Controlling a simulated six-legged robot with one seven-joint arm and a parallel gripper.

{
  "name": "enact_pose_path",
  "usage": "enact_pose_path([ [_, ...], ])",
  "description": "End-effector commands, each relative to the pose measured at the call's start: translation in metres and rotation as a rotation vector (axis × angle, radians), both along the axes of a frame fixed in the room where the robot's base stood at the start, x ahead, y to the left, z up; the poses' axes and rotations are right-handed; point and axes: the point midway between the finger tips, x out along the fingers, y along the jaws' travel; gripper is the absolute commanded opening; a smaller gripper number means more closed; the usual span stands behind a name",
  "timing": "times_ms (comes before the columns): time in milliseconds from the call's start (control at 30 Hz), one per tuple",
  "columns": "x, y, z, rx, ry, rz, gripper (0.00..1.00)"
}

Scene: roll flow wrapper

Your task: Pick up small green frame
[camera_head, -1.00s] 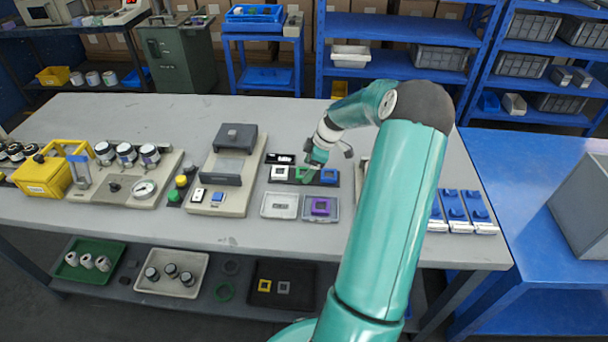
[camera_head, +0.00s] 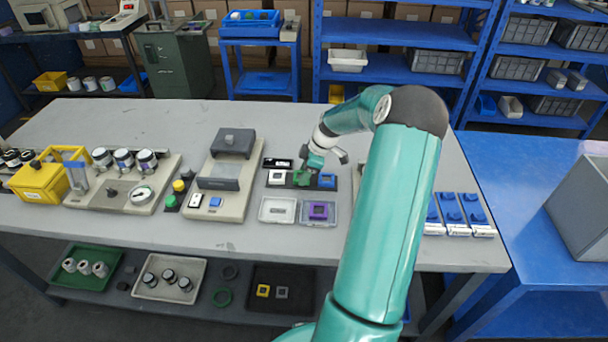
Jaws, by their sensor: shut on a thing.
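The small green frame (camera_head: 302,179) is in the middle of a row on a dark strip on the grey table, between a white frame (camera_head: 277,177) and a blue frame (camera_head: 327,180). My gripper (camera_head: 305,174) reaches down from above right and is shut on the green frame. The fingers hide part of it. I cannot tell whether the frame is touching the strip or raised a little.
In front of the row are a white tray (camera_head: 278,210) and a clear tray with a purple frame (camera_head: 318,211). A grey press-like fixture (camera_head: 225,180) stands to the left. Blue-topped pieces (camera_head: 455,213) stand at right. The table's back left is clear.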

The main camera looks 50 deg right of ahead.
Motion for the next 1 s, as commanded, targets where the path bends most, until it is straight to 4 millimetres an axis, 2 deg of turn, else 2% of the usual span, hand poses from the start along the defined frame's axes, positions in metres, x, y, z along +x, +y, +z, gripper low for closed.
enact_pose_path([
  [200, 0.0, -0.001, 0.028, -0.003, -0.002, -0.002, 0.25],
  [267, -0.002, 0.007, 0.035, -0.002, -0.001, 0.0, 0.25],
  [600, -0.015, 0.051, 0.089, -0.004, 0.0, 0.0, 0.25],
  [1000, -0.033, 0.116, 0.116, -0.003, 0.0, 0.0, 0.25],
])
